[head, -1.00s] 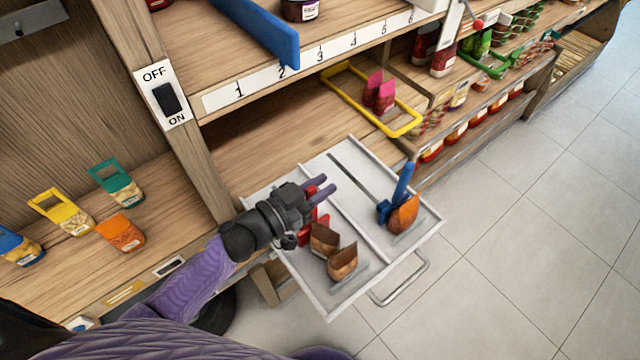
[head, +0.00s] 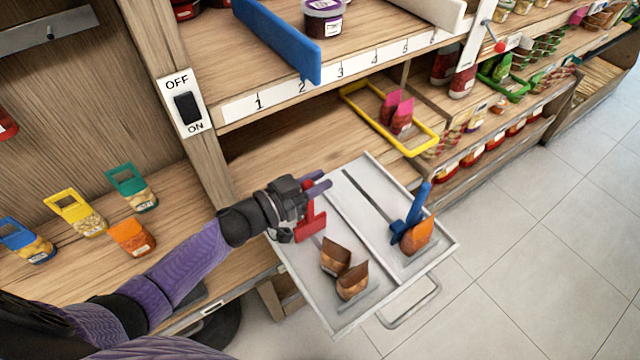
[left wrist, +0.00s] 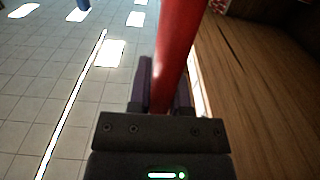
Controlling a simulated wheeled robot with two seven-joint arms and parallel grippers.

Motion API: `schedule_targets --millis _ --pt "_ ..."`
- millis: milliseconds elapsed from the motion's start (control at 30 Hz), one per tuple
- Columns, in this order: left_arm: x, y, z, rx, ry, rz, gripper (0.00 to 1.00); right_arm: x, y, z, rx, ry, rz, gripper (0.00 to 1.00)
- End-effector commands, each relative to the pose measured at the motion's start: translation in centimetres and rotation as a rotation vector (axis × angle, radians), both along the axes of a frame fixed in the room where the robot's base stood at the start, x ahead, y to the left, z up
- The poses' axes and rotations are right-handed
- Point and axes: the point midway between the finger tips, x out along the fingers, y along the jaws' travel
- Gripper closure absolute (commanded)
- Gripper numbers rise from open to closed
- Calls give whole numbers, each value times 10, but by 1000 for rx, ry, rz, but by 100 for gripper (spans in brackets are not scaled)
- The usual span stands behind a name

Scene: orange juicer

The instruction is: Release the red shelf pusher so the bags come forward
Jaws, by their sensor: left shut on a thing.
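The red shelf pusher (head: 312,222) stands in the left lane of the grey pull-out tray (head: 355,322). My left gripper (head: 318,182) is shut on the pusher's upright handle, which also shows between the fingers in the left wrist view (left wrist: 180,45). Two brown bags, a rear one (head: 335,256) and a front one (head: 353,283), stand in the same lane. A gap shows between the pusher's red plate and the rear bag. Part of the pusher is hidden by my gripper. My right gripper is not in view.
In the tray's right lane a blue pusher (head: 410,219) stands against an orange bag (head: 417,237). A yellow frame (head: 422,141) holds pink bags (head: 402,117) behind. An OFF/ON switch (head: 187,108) is on the post to the left. The tray handle (head: 412,307) sticks out over open floor.

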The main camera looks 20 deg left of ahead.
Motion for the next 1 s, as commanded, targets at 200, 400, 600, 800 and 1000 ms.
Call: schedule_targets --millis 200,400,600,800,1000 --pt "0 0 0 1 1 2 41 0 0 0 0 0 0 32" --pt "0 0 0 1 1 2 41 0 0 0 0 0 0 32" --pt "-14 11 -1 1 5 3 41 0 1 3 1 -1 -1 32" --pt "-46 36 0 4 5 1 41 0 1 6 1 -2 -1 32" --pt "-72 56 -1 2 4 0 41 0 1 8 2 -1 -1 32"
